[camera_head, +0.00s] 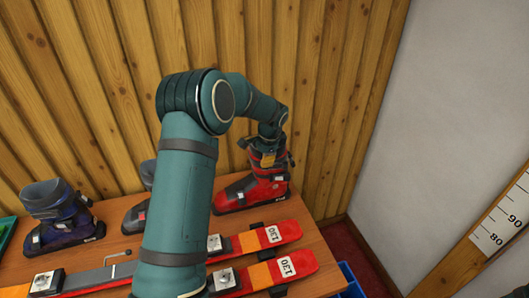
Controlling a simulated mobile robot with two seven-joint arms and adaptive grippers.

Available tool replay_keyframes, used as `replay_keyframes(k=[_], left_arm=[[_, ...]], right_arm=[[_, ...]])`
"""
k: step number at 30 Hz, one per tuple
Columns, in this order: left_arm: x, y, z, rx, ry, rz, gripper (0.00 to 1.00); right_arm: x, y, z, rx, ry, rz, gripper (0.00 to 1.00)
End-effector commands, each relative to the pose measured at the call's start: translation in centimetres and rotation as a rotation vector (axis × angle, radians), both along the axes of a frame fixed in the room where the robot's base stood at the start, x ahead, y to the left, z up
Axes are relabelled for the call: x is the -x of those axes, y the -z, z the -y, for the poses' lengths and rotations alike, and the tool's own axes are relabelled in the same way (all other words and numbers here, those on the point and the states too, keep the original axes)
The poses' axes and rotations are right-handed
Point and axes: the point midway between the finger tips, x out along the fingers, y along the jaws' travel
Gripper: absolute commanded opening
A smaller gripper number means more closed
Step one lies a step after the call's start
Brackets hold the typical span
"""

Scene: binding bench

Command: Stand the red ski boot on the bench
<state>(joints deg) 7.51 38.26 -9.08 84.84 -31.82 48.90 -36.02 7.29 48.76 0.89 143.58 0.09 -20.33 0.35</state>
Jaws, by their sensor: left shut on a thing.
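The red ski boot (258,189) is upright at the back right of the wooden bench (308,238), its toe pointing left and its sole at the bench top. I cannot tell for sure whether the sole touches the bench. My left gripper (268,156) is above the boot and shut on its upper cuff. The fingers are small and partly hidden against the cuff. My left arm crosses the middle of the view and covers part of the bench. My right gripper is not in view.
Two red-ended skis (268,237) with bindings lie along the bench front. A dark blue boot (58,212) stands at left; a grey boot (136,215) is partly behind my arm. A blue crate (349,279) is below the bench's right edge. A wooden wall (235,45) stands close behind.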

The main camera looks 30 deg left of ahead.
Motion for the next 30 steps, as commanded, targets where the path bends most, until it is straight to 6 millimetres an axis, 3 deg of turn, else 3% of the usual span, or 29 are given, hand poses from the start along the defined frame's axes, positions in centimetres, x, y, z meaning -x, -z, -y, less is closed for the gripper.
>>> replay_keyframes(k=[5, 6, 8, 20, 30], left_arm=[[-0.2, -0.2, 0.0, -0.001, 0.0, 0.007, 0.0], [0.0, 0.0, 0.0, 0.001, 0.0, 0.001, 0.21], [0.0, 0.0, 0.0, 0.001, 0.0, 0.001, 0.36], [0.0, -0.7, 0.2, 0.001, 0.0, 0.002, 0.36], [0.4, -6.8, 1.4, 0.001, 0.001, 0.006, 0.36]], right_arm=[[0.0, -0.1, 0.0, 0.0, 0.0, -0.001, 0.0], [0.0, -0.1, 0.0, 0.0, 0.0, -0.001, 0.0], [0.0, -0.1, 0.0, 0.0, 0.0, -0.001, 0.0], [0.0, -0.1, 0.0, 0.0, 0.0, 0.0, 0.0], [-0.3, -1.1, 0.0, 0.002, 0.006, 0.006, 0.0]])
